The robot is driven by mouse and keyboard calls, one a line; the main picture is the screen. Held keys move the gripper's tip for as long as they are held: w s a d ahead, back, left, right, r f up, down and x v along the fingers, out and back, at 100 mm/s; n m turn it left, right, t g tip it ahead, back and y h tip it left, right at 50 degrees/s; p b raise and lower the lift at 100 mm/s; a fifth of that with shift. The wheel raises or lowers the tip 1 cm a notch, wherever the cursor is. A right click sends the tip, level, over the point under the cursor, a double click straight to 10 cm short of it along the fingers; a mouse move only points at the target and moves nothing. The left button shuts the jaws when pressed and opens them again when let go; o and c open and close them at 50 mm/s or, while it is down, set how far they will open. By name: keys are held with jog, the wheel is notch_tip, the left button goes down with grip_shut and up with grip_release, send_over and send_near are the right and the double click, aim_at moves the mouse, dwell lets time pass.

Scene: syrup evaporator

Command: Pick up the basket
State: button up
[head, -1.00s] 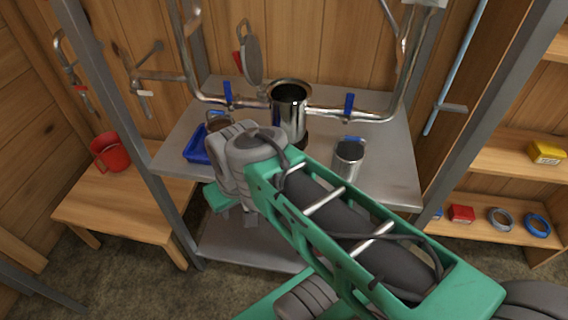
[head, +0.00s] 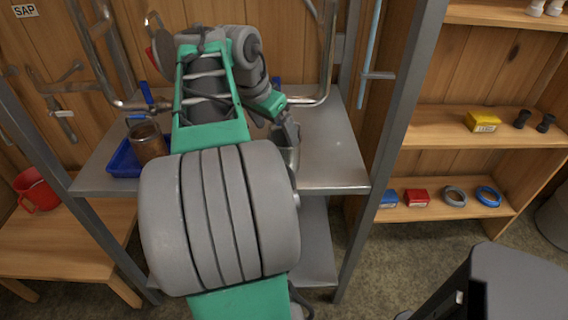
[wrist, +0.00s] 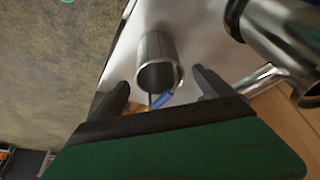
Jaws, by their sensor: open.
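A metal cylinder (wrist: 158,62), open at one end with a blue handle at its rim, stands on the metal shelf (wrist: 122,50) in the wrist view. My gripper (wrist: 164,92) is open, with one finger on each side of the cylinder's near rim; contact cannot be told. In the head view the cylinder (head: 290,157) is partly hidden by my gripper (head: 284,132). A second, brownish metal cylinder (head: 148,142) stands in a blue tray (head: 122,160) at the shelf's left. I cannot tell for certain which of them is the basket.
A larger metal vessel (wrist: 290,45) and a pipe (wrist: 258,80) lie close on the right in the wrist view. Shelf posts (head: 388,150) flank the workspace. A red mug (head: 38,192) stands on the wooden bench (head: 65,235). The shelf's right part is clear.

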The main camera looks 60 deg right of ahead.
aim_at(282, 139)
jog(key=shift+o, duration=0.7)
jog(key=x, duration=0.3)
jog(key=b+x, duration=0.1)
jog(key=x, duration=0.3)
jog(key=shift+s+d+f, duration=0.15)
jog(key=shift+s+d, duration=0.1)
jog(key=shift+d, duration=0.1)
jog(key=shift+c, duration=0.3)
jog(key=c, duration=1.5)
